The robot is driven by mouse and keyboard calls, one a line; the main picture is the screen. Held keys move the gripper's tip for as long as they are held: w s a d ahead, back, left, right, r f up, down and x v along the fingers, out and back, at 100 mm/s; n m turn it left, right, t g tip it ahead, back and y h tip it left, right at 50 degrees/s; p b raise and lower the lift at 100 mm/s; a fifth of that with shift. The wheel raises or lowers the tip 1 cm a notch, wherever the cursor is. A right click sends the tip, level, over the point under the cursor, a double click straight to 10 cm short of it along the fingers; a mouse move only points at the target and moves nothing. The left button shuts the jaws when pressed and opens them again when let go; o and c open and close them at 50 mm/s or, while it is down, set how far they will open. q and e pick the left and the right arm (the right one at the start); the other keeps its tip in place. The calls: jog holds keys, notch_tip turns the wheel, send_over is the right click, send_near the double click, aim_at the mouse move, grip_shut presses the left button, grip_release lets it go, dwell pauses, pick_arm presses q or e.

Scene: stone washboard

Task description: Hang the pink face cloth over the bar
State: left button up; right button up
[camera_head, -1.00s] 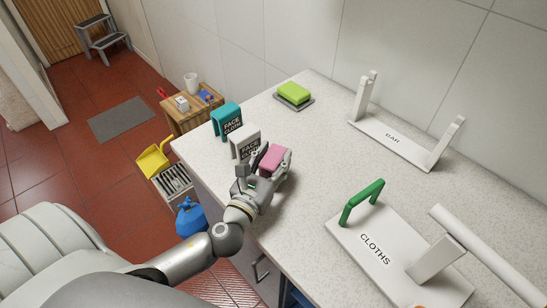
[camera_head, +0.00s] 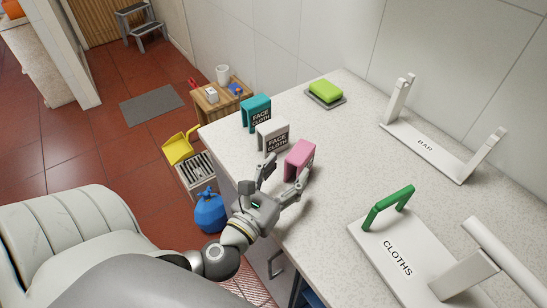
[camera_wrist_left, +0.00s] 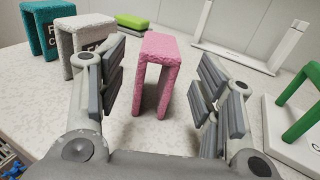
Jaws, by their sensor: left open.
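The pink face cloth (camera_head: 300,158) stands as a folded upside-down U near the counter's left front edge. It also shows in the left wrist view (camera_wrist_left: 160,50), upright between and beyond my spread fingers. My left gripper (camera_head: 284,178) is open and empty, just on the near side of the cloth, with a finger to each side; contact is not visible. A white stand marked BAR (camera_head: 424,146), with two upright posts, is at the back right. My right gripper is not in view.
A white face cloth block (camera_head: 272,139) and a teal one (camera_head: 256,112) stand left of the pink cloth. A green sponge (camera_head: 325,89) lies on a grey dish behind. The counter middle (camera_head: 350,150) is clear.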

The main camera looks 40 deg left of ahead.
pick_arm(q)
jog(key=s, duration=0.1)
jog(key=s+b, duration=0.1)
jog(key=s, duration=0.1)
jog(key=shift+s+d+f, duration=0.1)
jog(key=shift+s+f, duration=0.05)
jog(key=shift+s, duration=0.75)
